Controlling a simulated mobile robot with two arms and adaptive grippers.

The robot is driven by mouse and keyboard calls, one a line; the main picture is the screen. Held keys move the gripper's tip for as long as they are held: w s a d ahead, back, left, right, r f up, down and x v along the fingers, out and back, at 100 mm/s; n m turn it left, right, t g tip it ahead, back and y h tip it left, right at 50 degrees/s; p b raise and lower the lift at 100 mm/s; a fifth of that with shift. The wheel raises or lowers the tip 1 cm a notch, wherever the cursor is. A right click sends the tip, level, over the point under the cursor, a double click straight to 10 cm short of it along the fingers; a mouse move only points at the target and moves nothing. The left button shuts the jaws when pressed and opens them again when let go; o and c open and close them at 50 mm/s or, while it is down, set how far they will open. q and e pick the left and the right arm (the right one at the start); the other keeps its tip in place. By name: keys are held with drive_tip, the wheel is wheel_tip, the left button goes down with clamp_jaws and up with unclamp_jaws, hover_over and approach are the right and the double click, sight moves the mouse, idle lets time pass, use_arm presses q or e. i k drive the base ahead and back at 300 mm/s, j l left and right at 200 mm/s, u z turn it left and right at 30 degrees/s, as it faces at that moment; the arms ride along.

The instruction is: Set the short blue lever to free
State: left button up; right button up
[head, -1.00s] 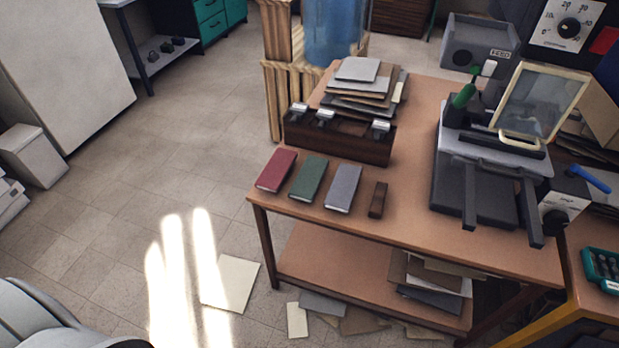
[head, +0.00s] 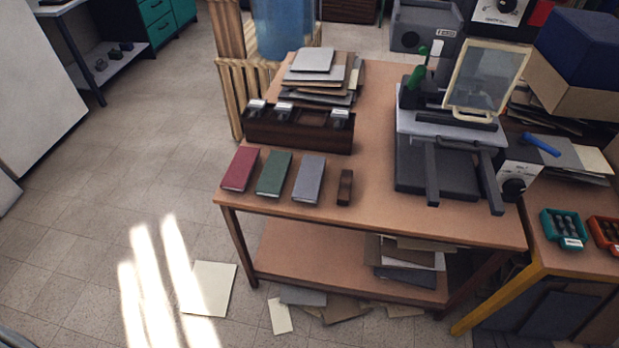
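The short blue lever (head: 541,144) is at the right side of the head view. It sits on a pale box with a black dial (head: 513,187), at the right of the press-like machine (head: 437,172) on the wooden table. The lever slants down to the right. Any label for its setting is too small to read. Neither of my grippers is in view.
A green-handled lever (head: 416,68) and a pale framed panel (head: 487,78) rise from the machine. Red, green and grey books (head: 274,175) lie on the table (head: 377,188). Teal and orange trays (head: 563,228) sit on a right-hand bench. Open floor lies at left.

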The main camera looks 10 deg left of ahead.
sight(525, 137)
drive_tip(key=i+l+z, duration=0.1)
drive_tip(key=z, duration=0.25)
drive_tip(key=i+l+z, duration=0.1)
drive_tip(key=z, duration=0.2)
drive_tip(key=i+z, duration=0.2)
drive_tip(key=z, duration=0.15)
